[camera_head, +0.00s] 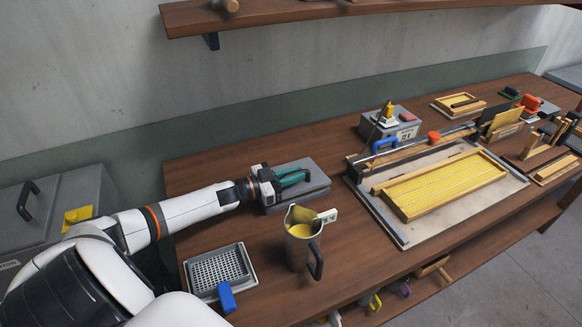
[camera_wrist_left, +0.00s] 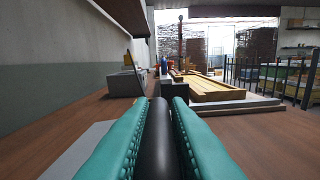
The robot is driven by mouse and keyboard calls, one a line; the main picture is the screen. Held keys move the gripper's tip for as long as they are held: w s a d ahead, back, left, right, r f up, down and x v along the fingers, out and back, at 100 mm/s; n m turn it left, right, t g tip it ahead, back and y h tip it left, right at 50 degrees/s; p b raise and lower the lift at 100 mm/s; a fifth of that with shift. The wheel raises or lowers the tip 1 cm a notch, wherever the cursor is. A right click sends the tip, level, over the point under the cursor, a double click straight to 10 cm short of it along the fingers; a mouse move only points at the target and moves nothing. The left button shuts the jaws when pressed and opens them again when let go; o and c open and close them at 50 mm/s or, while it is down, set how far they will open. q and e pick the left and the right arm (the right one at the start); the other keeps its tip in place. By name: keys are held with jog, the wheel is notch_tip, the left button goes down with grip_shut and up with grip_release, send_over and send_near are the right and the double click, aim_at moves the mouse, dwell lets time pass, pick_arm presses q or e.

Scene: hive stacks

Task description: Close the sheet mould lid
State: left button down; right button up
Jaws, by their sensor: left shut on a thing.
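The grey, flat, slab-like sheet mould (camera_head: 318,184) lies on the wooden bench, right of my left wrist in the head view. Its top looks flat; my gripper hides part of it, and I cannot tell whether the lid is fully down. My left gripper (camera_head: 298,176) is over the mould with its teal fingers pointing right. In the left wrist view the teal fingers are shut on a dark round handle (camera_wrist_left: 160,130), which lies between them. A grey edge of the mould (camera_wrist_left: 75,150) shows at lower left there. My right gripper is not in view.
A metal jug (camera_head: 302,247) of yellow liquid stands close in front of the mould. A perforated tray (camera_head: 192,284) with a blue-handled tool is nearer. A wooden frame with a yellow sheet (camera_head: 445,185) lies on a board to the right. A grey box (camera_head: 372,128) stands behind.

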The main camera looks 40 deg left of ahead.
pick_arm(q)
jog(key=shift+s+d+f, duration=0.15)
jog(key=shift+d+f, duration=0.05)
jog(key=shift+f, duration=0.5)
jog(key=c, duration=1.4)
grip_release()
jog(key=shift+s+a+f, duration=0.15)
jog(key=shift+s+a, duration=0.1)
jog(key=shift+s, duration=0.2)
jog(key=b+v, duration=0.1)
jog(key=v, duration=1)
